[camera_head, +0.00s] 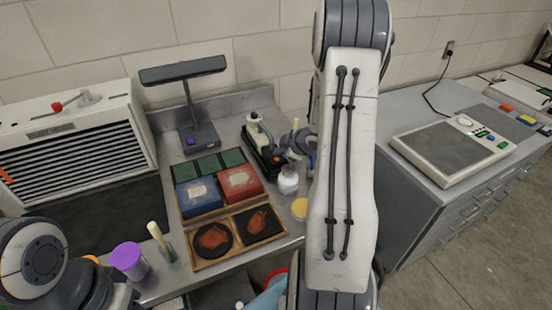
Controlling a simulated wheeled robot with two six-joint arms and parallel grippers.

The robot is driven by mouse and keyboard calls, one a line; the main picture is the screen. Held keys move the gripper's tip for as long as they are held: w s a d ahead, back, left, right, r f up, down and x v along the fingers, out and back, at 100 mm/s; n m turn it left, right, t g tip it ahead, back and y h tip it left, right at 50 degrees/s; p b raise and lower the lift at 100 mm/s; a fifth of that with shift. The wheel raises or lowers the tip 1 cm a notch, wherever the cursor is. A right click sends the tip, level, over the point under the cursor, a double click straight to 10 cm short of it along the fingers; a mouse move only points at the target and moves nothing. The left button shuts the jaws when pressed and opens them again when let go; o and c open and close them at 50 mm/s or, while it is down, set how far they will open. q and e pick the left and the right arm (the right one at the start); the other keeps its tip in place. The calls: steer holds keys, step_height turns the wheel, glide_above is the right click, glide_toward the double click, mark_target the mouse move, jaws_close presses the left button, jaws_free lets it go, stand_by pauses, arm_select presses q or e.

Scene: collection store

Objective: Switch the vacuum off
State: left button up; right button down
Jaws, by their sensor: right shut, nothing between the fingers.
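No readable label marks the vacuum. A small machine (256,134) with a cream upper part and black base stands at the bench's back right and may be it. An orange-brown spot shows on its right side; its switch state cannot be told. My right gripper (284,153) is shut and empty, close against the machine's right side in this view; whether it touches cannot be told. My right arm hides part of the bench behind it. My left arm shows at the lower left, its gripper out of view.
A louvred cabinet (70,143) with a red-knobbed lever stands left, a lamp (184,72) behind. A wooden tray (188,264) holds red, blue and green compartments and dark pieces. A white jar (288,181), purple-lidded jar (128,257) and brush (158,238) stand near. A grey-topped device (440,150) lies right.

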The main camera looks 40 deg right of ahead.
stand_by(0.6)
steer(key=shift+f+b, duration=0.35)
steer(key=shift+f, duration=0.2)
stand_by(0.4)
steer(key=shift+r+p, duration=0.55)
steer(key=shift+r, duration=0.05)
step_height(320, 180, up, 6)
steer(key=p, duration=0.6)
